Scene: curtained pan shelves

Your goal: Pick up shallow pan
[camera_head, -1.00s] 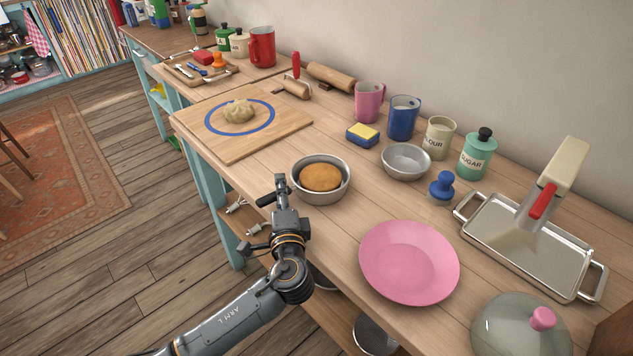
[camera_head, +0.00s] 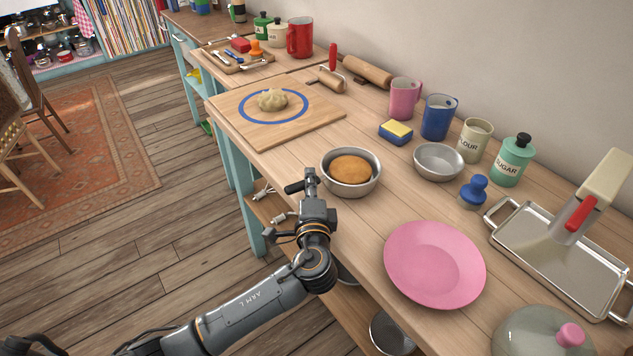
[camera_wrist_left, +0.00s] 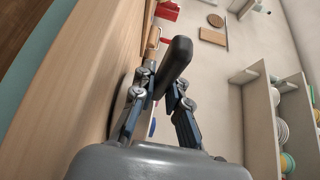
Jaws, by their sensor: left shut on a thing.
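A round silver metal pan (camera_head: 373,186) with a golden-brown cake (camera_head: 350,168) in it is at the table's front edge, by the cutting board. My left gripper (camera_head: 308,182) is at its near left side, shut on a dark handle (camera_head: 293,187) that appears to belong to this pan. In the left wrist view, the black handle (camera_wrist_left: 178,55) lies between the fingers of my left gripper (camera_wrist_left: 166,80), while the pan's bowl is mostly hidden. I cannot tell whether the pan touches the table. My right gripper is not in view.
The cutting board (camera_head: 322,128) with dough (camera_head: 272,99) is behind and left. A small metal bowl (camera_head: 438,161) and a blue stamp (camera_head: 473,191) stand to the right. A pink plate (camera_head: 435,264) lies nearer, beside a metal tray (camera_head: 560,262). A shelf is below.

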